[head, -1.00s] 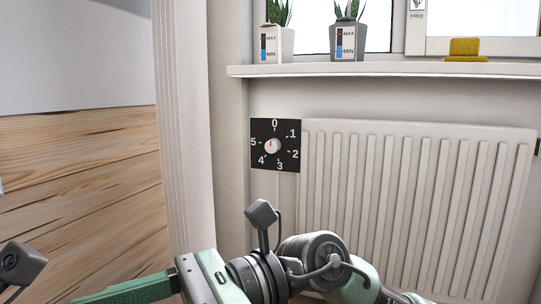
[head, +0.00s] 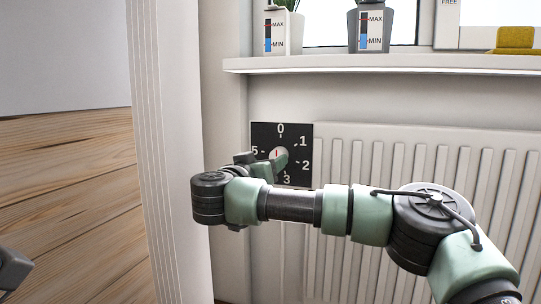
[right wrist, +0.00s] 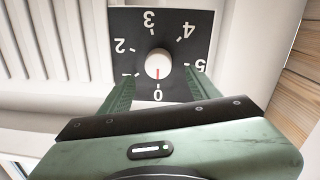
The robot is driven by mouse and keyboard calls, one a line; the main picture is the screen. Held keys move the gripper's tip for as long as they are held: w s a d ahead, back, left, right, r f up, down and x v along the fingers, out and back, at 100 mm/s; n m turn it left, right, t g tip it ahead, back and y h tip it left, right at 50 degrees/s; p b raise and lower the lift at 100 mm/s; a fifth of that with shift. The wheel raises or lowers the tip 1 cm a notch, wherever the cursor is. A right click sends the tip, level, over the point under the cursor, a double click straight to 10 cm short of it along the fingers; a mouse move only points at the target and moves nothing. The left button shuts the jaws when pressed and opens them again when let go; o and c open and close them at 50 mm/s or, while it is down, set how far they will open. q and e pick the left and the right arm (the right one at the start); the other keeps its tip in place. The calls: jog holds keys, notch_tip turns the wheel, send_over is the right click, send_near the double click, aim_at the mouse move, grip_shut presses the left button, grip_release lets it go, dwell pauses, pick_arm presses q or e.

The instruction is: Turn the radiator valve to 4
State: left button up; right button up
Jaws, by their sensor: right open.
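The valve dial is a black square plate (head: 301,139) with white numbers 0 to 5, on the wall at the radiator's upper left. Its round white knob (head: 275,153) has a red mark pointing at 0. In the right wrist view the knob (right wrist: 158,63) appears upside down, its red mark also towards 0. My right gripper (right wrist: 159,76) is open, its two green fingers spread either side of the knob. I cannot tell whether they touch it. In the head view my right gripper (head: 280,159) hides the 4.
A white ribbed radiator (head: 420,160) fills the right, behind my right arm. Above it is a windowsill (head: 400,65) with two potted plants and a yellow object (head: 515,40). A white vertical post (head: 165,150) and plank wall (head: 65,200) stand left.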

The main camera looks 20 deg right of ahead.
aim_at(276, 157)
jog(key=b+x, duration=0.4)
jog(key=x, duration=0.3)
jog(key=shift+f, duration=0.1)
grip_shut()
